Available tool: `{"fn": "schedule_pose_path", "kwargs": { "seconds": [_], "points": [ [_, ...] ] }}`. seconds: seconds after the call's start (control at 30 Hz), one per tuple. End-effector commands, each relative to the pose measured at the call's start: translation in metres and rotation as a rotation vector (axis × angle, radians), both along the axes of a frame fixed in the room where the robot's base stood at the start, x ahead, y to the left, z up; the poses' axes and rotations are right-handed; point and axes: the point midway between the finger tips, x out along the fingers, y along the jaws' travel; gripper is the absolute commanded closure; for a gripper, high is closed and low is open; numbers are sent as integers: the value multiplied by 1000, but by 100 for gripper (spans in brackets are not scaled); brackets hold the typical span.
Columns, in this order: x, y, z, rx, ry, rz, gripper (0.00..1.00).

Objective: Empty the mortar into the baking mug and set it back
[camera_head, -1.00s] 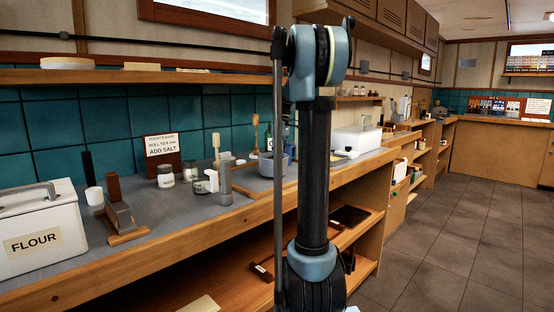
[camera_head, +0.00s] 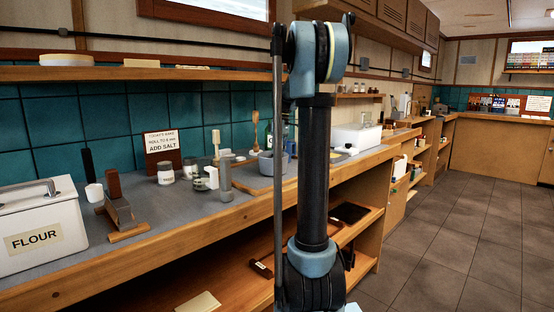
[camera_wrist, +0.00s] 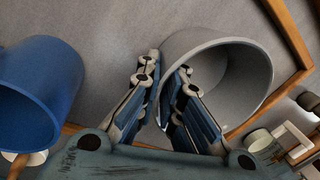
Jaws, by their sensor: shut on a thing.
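The mortar, a grey round vessel (camera_wrist: 257,78), fills the upper right of the wrist view, its mouth turned toward the camera. My gripper (camera_wrist: 166,105) is shut on its near wall at the rim, with one finger inside the mouth and one outside. No contents show in the visible part of the inside. A blue mug (camera_wrist: 38,85), apparently the baking mug, is at the left of the wrist view, apart from the fingers. In the head view a grey-blue vessel (camera_head: 267,163), seemingly the mortar, stands out beside my arm, which hides my gripper.
A wooden-edged counter (camera_head: 200,225) carries a flour bin (camera_head: 35,228), a grey block on a wooden base (camera_head: 120,213), a glass jar (camera_head: 165,174) and a tall grey cylinder (camera_head: 225,182). A recipe sign (camera_head: 161,143) stands behind. The floor at right is clear.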

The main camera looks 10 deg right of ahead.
Motion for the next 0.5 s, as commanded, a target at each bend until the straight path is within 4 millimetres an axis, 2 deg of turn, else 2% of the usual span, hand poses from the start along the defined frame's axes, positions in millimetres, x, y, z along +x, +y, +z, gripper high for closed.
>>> {"fn": "schedule_pose_path", "kwargs": {
  "seconds": [0.37,0.5],
  "points": [
    [0,0,-3,1,1,0,100],
    [0,0,-3,1,1,1,70]
  ]
}}
